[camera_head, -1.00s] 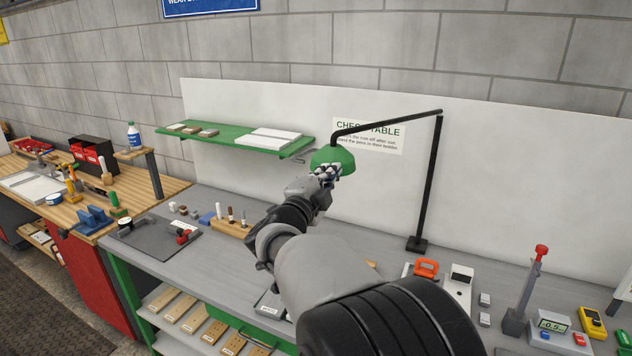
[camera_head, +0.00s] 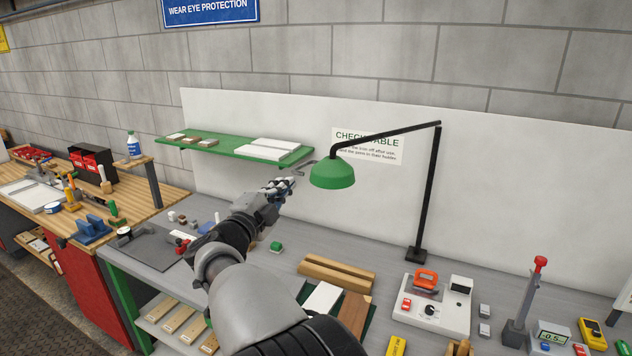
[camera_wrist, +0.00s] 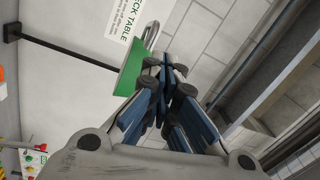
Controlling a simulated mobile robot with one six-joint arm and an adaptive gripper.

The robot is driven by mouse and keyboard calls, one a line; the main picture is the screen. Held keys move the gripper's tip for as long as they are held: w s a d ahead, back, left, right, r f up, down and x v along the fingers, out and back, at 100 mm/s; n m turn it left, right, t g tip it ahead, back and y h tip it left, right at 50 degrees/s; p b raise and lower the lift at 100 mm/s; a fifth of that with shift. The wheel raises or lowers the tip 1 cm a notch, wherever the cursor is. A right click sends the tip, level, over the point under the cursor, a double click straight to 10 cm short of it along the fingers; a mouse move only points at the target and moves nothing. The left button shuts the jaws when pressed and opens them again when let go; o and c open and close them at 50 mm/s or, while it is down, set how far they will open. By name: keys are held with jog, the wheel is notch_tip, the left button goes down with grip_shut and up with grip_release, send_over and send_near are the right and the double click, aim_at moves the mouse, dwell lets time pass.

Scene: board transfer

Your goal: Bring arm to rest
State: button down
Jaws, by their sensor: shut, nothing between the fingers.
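My arm reaches up over the grey bench in the head view. My gripper (camera_head: 280,184) is shut and empty, in the air left of the green lamp shade and below the right end of the green shelf. In the wrist view my gripper (camera_wrist: 166,68) shows its blue fingers closed together, with nothing between them. The green lamp (camera_head: 333,174) hangs close to the right of the fingertips in the head view; its shade also shows behind the fingers in the wrist view (camera_wrist: 132,72).
The green shelf (camera_head: 230,145) carries white boards and small blocks. The grey bench (camera_head: 385,262) holds a white control station (camera_head: 432,308), a dark tray with a white board (camera_head: 322,298), wooden rails (camera_head: 336,273) and a red-topped post (camera_head: 528,295). The black lamp stand (camera_head: 425,200) rises behind.

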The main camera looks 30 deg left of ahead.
jog(key=shift+w, duration=0.15)
jog(key=w+d+r+n+g+y+b, duration=0.2)
jog(key=w+d+r+n, duration=0.15)
jog(key=d, duration=0.45)
jog(key=w+d+r+n+g+y+b, duration=0.1)
jog(key=w+d+r+n+y, duration=0.2)
jog(key=d, duration=0.5)
jog(key=s+d+n+g+h+b, duration=0.1)
jog(key=s+d+n+g+b, duration=0.2)
jog(key=d, duration=0.7)
jog(key=s+d+f+n+g+h+b, duration=0.1)
jog(key=s+d+f+n+g+h, duration=0.1)
jog(key=s+d+f, duration=1.1)
jog(key=s+d+f+n+g+h+b, duration=0.1)
jog(key=s+d+f+g+h, duration=0.4)
jog(key=s+d+f, duration=0.8)
jog(key=s+d+g+b, duration=0.1)
jog(key=s+d, duration=0.6)
jog(key=d, duration=0.1)
jog(key=shift+d+n+h, duration=0.15)
jog(key=shift+n+h, duration=0.15)
jog(key=shift+n, duration=0.05)
jog(key=shift+f, duration=0.1)
